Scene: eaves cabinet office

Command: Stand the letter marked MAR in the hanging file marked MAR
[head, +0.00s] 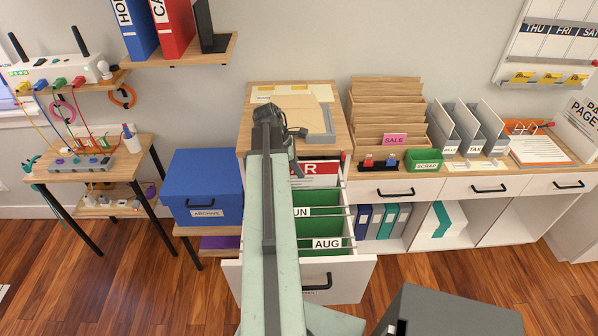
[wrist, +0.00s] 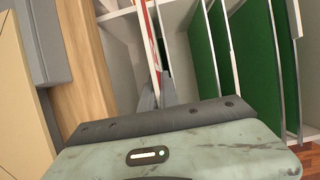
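The letter (head: 316,181), a white sheet with a red band ending in "AR", stands upright at the back of the open drawer; my arm hides its left part. In the wrist view the letter (wrist: 149,45) shows edge-on between the grey fingers of my gripper (wrist: 157,88), which are shut on it. My gripper (head: 298,170) reaches down at the letter's left side in the head view. Green hanging files marked "UN" (head: 316,203) and AUG (head: 328,228) hang nearer the drawer front. No file tab reading MAR is visible. I cannot tell whether the letter is inside a file.
The open drawer (head: 350,272) juts out from the wooden-topped cabinet (head: 338,117). A blue archive box (head: 203,183) stands to the left. A wooden sorter (head: 384,95), a pink SALE card and grey file holders stand on the right counter. A dark grey block (head: 450,312) is at the lower right.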

